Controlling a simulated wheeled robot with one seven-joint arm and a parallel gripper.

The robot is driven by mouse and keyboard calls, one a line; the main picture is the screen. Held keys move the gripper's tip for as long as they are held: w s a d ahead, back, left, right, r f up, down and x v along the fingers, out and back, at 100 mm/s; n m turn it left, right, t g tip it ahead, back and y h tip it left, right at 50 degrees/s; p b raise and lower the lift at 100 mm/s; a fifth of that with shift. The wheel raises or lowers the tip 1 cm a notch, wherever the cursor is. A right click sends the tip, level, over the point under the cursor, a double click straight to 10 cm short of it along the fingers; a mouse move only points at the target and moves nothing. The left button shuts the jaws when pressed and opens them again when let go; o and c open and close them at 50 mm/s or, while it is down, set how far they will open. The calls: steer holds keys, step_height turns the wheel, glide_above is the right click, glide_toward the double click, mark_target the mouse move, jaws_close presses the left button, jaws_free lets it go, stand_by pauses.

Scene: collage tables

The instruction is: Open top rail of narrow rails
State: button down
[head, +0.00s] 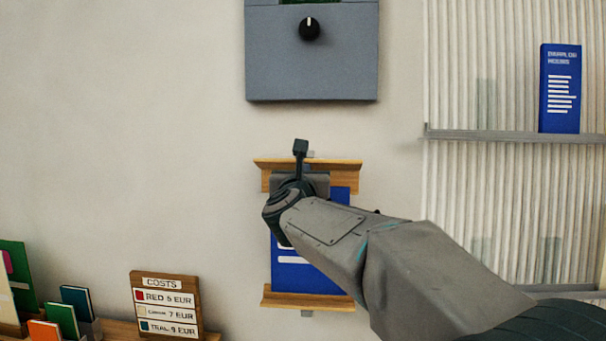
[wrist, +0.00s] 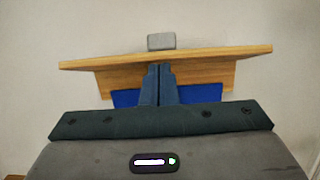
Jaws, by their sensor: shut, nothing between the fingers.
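The top rail (head: 343,173) of the narrow rails is a wooden strip on the wall, seen in the head view below the grey box. It also shows in the wrist view (wrist: 210,68), with a small grey block (wrist: 161,41) at its upper edge. The bottom rail (head: 309,300) is lower on the wall. A blue panel (head: 340,215) sits between the two rails, partly hidden by my arm. My gripper (wrist: 158,70) is shut and empty, its fingertips in front of the top rail. I cannot tell whether they touch it.
A grey box (head: 312,70) with a black knob (head: 309,29) hangs above the rails. A shelf (head: 520,135) with a blue book (head: 560,88) is at right. A costs sign (head: 167,305) and several small books stand at lower left. The wall left of the rails is clear.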

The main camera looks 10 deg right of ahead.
steer(key=b+v, duration=0.6)
steer(key=v, duration=0.6)
steer(key=s+f+n+g+y, duration=0.3)
steer(key=f+n+g+y, duration=0.1)
steer(key=f+n, duration=0.8)
steer(key=s+f+n+g+y, duration=0.35)
steer(key=f+n, duration=0.65)
steer(key=n, duration=0.4)
steer(key=s+d+f+n+g+h, duration=0.2)
steer(key=s+d+f+n+g, duration=0.2)
steer(key=s+f, duration=0.4)
steer(key=s+d+f+n+g+h, duration=0.1)
steer(key=s+d+f+n+g, duration=0.4)
steer(key=s+f+n, duration=0.3)
step_height(320, 180, down, 3)
steer(key=shift+s+d+r+h, duration=0.2)
steer(key=shift+s+d+h, duration=0.15)
steer(key=shift+d, duration=0.15)
steer(key=shift+a, duration=0.15)
